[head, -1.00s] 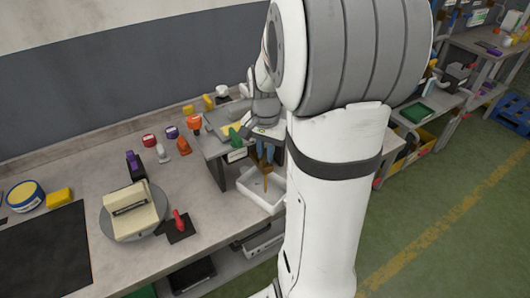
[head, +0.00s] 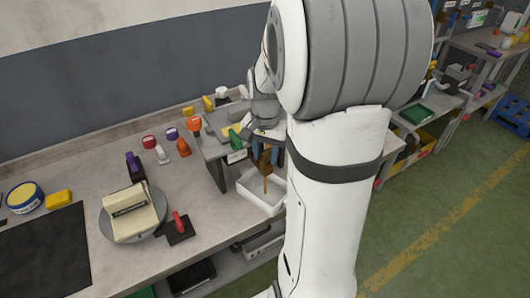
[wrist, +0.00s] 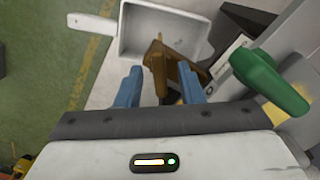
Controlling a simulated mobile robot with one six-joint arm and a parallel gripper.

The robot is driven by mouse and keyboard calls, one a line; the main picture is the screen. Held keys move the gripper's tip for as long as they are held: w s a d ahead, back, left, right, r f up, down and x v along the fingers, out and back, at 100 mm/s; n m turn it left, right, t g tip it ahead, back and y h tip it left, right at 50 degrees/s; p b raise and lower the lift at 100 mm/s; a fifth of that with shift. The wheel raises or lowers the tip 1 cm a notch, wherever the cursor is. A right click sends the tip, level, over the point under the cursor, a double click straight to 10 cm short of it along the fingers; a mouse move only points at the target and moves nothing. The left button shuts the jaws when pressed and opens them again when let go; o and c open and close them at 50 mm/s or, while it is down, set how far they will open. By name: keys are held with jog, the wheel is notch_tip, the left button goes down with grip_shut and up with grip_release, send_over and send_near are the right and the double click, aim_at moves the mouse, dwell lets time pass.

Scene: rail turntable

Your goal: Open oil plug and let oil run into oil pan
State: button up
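The white oil pan (head: 250,197) stands at the bench's right edge, below my gripper; it also shows in the wrist view (wrist: 128,42). My gripper (head: 265,155) is open, its blue fingers (wrist: 160,86) on either side of an upright brown piece (wrist: 157,66). A narrow orange-brown strip (head: 265,184) reaches down over the pan. I cannot tell whether it is a solid part or running oil. A green handle (wrist: 270,80) lies right of the fingers in the wrist view and also shows in the head view (head: 235,139). No separate plug is clearly visible.
A grey raised stand (head: 217,172) is left of the pan. A round turntable (head: 106,227) carries a beige block (head: 133,213). A red-handled part (head: 180,225) and several small coloured items are on the bench. My arm hides much of the right side.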

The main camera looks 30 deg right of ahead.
aim_at(267, 156)
jog(key=shift+r, duration=0.1)
notch_tip(267, 156, up, 8)
jog(key=shift+f+b, duration=0.2)
jog(key=shift+b, duration=0.15)
jog(key=shift+s+d+f, duration=0.15)
jog(key=shift+s+d, duration=0.05)
jog(key=shift+c, duration=1.3)
jog(key=s+d+m+y+b, duration=0.1)
jog(key=m, duration=0.1)
jog(key=s+d+f+m+t+y+b, duration=0.1)
jog(key=s+d+m, duration=0.1)
jog(key=m, duration=0.1)
jog(key=s+d+f+m+y+b, duration=0.1)
jog(key=s+m, duration=0.1)
jog(key=m, duration=0.1)
jog(key=shift+s+d+f+y, duration=0.15)
jog(key=shift+s+d+y, duration=0.05)
jog(key=shift+d+y, duration=0.2)
grip_shut()
jog(key=s+d+r+m+t+y+b, duration=0.1)
jog(key=s+d+m+t+y+b, duration=0.15)
jog(key=s+d+m+t, duration=0.45)
jog(key=w+a+f+m+g, duration=0.1)
jog(key=w+a+f+m, duration=0.2)
jog(key=w+a+f, duration=0.3)
jog(key=shift+w+a+f+h, duration=0.35)
jog(key=shift+w+a, duration=1)
jog(key=shift+w, duration=1.05)
